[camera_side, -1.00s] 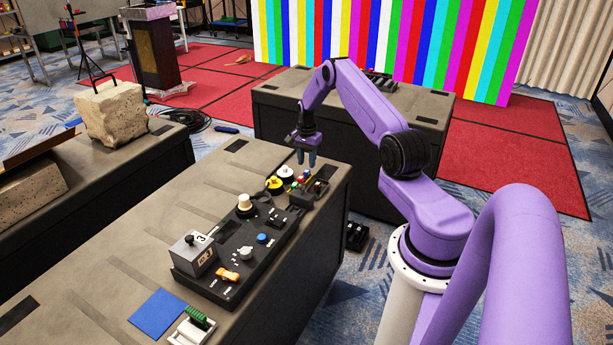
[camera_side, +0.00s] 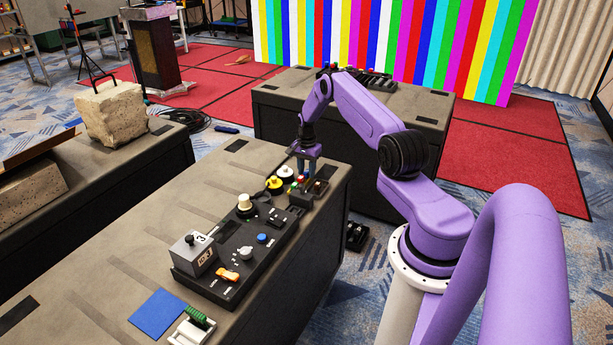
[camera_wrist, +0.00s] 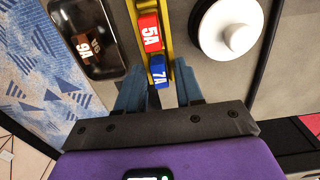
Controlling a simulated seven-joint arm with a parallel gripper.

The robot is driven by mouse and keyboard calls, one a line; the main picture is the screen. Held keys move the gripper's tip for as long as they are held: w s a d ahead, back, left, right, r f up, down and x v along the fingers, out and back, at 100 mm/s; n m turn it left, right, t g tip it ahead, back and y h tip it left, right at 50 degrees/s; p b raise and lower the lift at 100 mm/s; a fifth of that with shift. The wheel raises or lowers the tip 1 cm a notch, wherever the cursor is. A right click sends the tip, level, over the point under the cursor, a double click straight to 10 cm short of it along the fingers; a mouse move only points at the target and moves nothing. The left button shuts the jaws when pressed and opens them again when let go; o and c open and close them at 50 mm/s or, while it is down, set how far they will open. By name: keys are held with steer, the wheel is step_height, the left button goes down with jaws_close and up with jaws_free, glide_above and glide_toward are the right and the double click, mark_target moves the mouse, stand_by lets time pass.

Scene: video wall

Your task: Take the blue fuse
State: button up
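The blue fuse (camera_wrist: 158,70), marked 7A, stands in a yellow holder strip (camera_wrist: 169,44) in the wrist view. A red fuse (camera_wrist: 149,36), marked 5A, is directly beside it in the same strip. My gripper (camera_wrist: 157,84) is open, with one finger on each side of the blue fuse and visible gaps between. In the side view my gripper (camera_side: 307,173) points down over the small fuse area at the far right end of the bench. There I cannot make out the blue fuse clearly behind the fingers.
A black tray (camera_wrist: 68,22) with a brown fuse (camera_wrist: 88,48) lies left of the strip in the wrist view. A white round knob (camera_wrist: 230,27) is close on the right. In the side view, a black control panel (camera_side: 225,292) and a blue square (camera_side: 157,312) lie on the bench.

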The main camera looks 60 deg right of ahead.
mark_target(307, 171)
jaws_close()
steer(key=shift+r, duration=0.15)
steer(key=shift+r, duration=2.6)
steer(key=shift+r, duration=0.1)
